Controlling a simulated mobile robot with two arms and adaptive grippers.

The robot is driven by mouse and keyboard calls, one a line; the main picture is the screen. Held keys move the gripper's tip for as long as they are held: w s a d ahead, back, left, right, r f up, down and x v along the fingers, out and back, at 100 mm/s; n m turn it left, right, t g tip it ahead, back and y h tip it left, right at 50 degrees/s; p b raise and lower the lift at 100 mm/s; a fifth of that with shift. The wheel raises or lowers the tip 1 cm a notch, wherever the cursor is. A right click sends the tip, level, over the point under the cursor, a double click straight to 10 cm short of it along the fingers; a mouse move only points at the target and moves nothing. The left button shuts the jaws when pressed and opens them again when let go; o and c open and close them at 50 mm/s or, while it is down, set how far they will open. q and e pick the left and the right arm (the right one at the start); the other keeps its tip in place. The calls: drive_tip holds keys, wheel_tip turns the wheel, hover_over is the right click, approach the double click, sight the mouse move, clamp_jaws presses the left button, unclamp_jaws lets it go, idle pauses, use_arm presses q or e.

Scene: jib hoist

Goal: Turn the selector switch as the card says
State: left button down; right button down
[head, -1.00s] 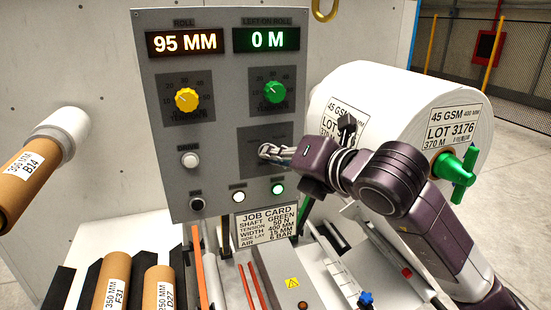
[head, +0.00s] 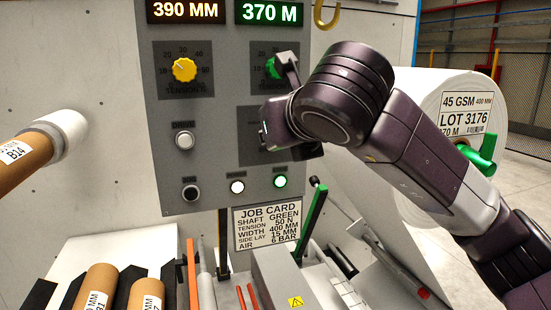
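The job card (head: 267,227) under the panel reads shaft green, tension 50 N, width 400 mm, side lay 15 mm, air 6 bar. The grey control panel (head: 215,120) carries a dark plate (head: 246,124) at right, where the selector switch seems to sit; my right gripper (head: 266,137) is at this plate and covers the switch. The fingers are mostly hidden behind my wrist, so I cannot tell how they are set. A yellow tension knob (head: 184,69) is clear; a green knob (head: 272,68) is partly covered. My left gripper is not in view.
Displays read 390 MM (head: 185,10) and 370 M (head: 269,12). Below are a white button (head: 184,140), a black button (head: 190,193) and two lit lamps (head: 237,187). A white roll (head: 455,85) stands at right. Brown cores (head: 97,288) lie lower left.

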drive_tip(key=shift+s+a+f+n+t+h+b, duration=0.15)
drive_tip(key=shift+n+t+h+b, duration=0.45)
drive_tip(key=shift+n+b, duration=1.1)
drive_tip(key=shift+w+a+n+t+h+b, duration=0.15)
drive_tip(key=shift+n+h+b, duration=0.75)
drive_tip(key=shift+b, duration=1.45)
drive_tip(key=shift+s, duration=0.1)
drive_tip(key=c, duration=2)
unclamp_jaws()
drive_tip(key=shift+c, duration=0.2)
drive_tip(key=v, duration=1.2)
drive_tip(key=shift+a+f, duration=0.15)
